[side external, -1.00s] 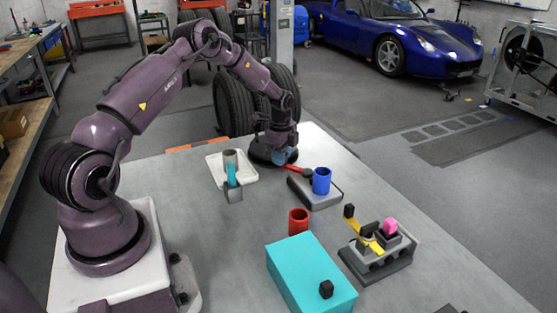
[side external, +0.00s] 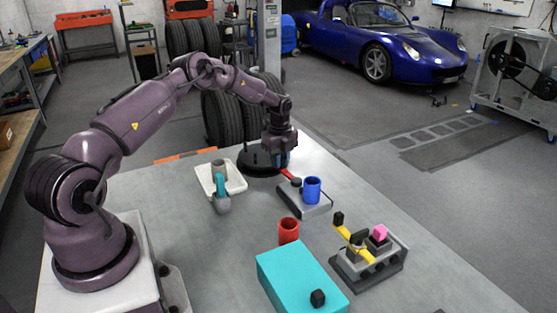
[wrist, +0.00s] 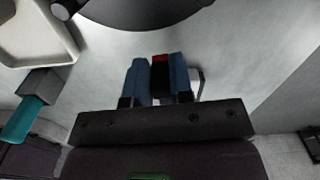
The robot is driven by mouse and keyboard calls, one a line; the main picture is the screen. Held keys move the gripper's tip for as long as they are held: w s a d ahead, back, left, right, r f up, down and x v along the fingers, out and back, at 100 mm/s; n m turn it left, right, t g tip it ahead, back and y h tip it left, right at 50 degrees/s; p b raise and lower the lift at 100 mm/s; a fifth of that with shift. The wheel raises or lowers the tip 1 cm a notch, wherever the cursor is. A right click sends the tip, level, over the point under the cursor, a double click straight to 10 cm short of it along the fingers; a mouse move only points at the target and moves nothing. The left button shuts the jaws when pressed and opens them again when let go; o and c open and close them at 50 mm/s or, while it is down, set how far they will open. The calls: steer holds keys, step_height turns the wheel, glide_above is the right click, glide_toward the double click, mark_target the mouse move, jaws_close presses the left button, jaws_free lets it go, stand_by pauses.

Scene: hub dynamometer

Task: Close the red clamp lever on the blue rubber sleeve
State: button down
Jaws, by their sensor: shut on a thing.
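The red clamp lever (side external: 288,174) slants up and left from a dark pivot on a grey base (side external: 308,207). The blue rubber sleeve (side external: 312,188) stands upright on the same base, just right of the pivot. My gripper (side external: 282,161) is at the lever's far end, pointing down, with blue fingertips. In the wrist view, my gripper (wrist: 160,80) is shut on the red lever (wrist: 160,58), whose red and black end shows between the fingers. The sleeve is not visible in the wrist view. My fingers hide the lever's tip in the side view.
A black disc (side external: 255,165) lies just behind my gripper. A white tray (side external: 235,180) with a grey cylinder (side external: 218,168) is at left, by a teal-handled part (side external: 222,195). A red cup (side external: 288,231), teal box (side external: 295,275) and yellow-lever fixture (side external: 370,262) stand nearer the camera.

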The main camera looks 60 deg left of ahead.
steer(key=shift+r, duration=0.1)
steer(key=c, duration=1)
jaws_free()
step_height(320, 180, up, 13)
